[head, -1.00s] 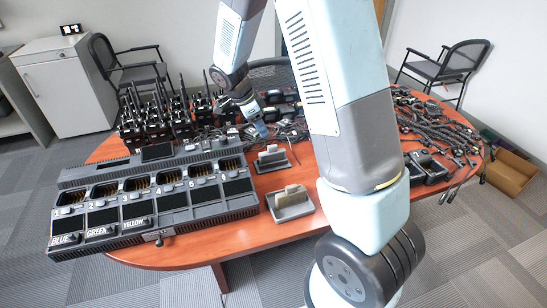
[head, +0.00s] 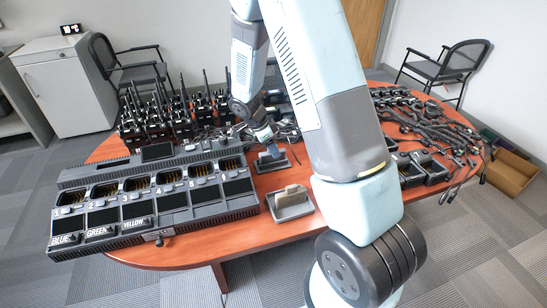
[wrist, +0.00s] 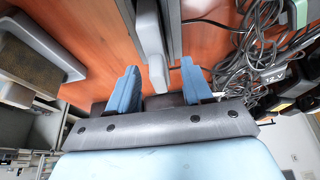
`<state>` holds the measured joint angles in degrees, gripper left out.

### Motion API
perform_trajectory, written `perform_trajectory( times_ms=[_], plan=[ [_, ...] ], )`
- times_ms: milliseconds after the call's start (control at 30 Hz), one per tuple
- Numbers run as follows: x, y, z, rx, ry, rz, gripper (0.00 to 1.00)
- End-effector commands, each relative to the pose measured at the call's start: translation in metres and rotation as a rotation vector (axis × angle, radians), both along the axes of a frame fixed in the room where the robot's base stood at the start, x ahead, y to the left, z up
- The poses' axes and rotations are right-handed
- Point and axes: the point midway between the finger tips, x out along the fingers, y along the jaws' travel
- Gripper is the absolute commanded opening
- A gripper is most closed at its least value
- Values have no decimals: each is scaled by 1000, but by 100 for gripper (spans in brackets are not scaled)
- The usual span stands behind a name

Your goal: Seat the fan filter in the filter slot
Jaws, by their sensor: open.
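My gripper (head: 272,151) is open and low over the farther of two small grey trays (head: 268,166), right of the big charger. In the wrist view, my two blue fingers (wrist: 160,88) stand on either side of a light grey upright piece (wrist: 150,35), with gaps visible; this may be the fan filter. In the head view, my fingers mostly hide it. The nearer tray (head: 293,212) holds a tan block (head: 290,195), which shows brown on top in the wrist view (wrist: 28,72). A dark rectangular recess (head: 112,163) at the charger's back left may be the filter slot.
The long multi-bay charger (head: 155,195) fills the table's left front. Several radios (head: 165,120) stand behind it. Cables (wrist: 245,50) lie close right of my gripper in the wrist view. More cables and gear cover the right side (head: 430,130). The table front (head: 240,235) is bare.

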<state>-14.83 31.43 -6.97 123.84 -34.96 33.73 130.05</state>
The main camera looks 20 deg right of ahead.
Motion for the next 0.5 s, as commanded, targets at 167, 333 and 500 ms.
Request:
perform_trajectory(
  times_ms=[167,333,500],
  plan=[
    [0,-1,-2,0,0,0,50],
    [0,-1,-1,0,0,0,38],
    [0,-1,-1,0,0,0,22]
  ],
)
